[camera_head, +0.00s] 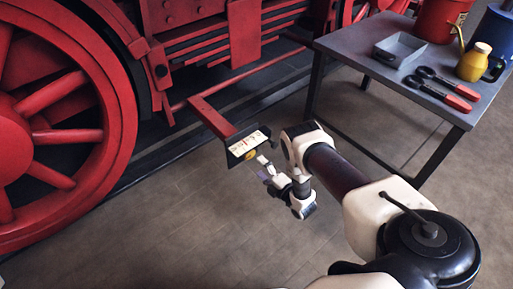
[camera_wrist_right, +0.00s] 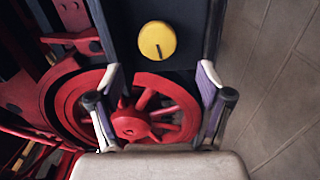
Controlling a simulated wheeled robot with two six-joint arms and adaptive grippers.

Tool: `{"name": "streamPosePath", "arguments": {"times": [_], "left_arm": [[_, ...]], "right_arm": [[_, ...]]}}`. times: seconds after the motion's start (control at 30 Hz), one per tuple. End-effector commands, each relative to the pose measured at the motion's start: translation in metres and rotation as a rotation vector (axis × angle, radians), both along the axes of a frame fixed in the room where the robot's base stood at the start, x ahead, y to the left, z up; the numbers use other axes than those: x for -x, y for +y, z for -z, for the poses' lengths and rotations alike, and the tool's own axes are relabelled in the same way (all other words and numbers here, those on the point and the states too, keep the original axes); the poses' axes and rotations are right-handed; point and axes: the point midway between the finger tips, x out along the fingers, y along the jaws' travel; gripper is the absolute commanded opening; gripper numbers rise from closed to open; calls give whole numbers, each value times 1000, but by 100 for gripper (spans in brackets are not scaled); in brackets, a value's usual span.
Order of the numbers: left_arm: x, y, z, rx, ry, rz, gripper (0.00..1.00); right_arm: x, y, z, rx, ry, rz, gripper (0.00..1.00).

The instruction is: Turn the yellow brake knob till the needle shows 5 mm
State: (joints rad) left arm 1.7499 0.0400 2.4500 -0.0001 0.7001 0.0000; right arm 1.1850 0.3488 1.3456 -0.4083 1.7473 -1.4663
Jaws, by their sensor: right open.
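The yellow brake knob (camera_wrist_right: 157,40) is a round disc with a small dark mark, on a dark panel (camera_wrist_right: 127,17) in the right wrist view. In the head view a bit of the knob (camera_head: 250,155) shows under the pale gauge scale (camera_head: 246,143), at the end of a red bracket. The needle is too small to read. My right gripper (camera_head: 265,167) is close to the panel. In the wrist view its fingers (camera_wrist_right: 160,76) are spread and empty, with the knob ahead of them and apart from both. My left gripper is out of view.
A large red locomotive wheel (camera_head: 50,133) and red frame stand at the left. The floor between is clear.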

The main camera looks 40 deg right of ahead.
Motion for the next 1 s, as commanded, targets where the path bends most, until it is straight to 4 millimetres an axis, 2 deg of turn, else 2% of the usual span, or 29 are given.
{"name": "streamPosePath", "arguments": {"times": [0.3,0.4,0.5,0.57,0.67,0.9,1.0], "left_arm": [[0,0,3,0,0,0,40],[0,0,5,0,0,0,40],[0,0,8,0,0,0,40],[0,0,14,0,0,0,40],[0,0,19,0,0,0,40],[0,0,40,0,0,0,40],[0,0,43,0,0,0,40]], "right_arm": [[5,0,1,-1162,97,-1,78],[6,-1,1,-1413,117,0,78],[6,-3,1,-1532,124,1,78],[1,-7,3,-1530,117,3,78],[-12,-5,3,-1529,117,0,78],[-58,-1,4,-1526,117,0,78],[-68,0,2,-1525,119,2,78]]}}
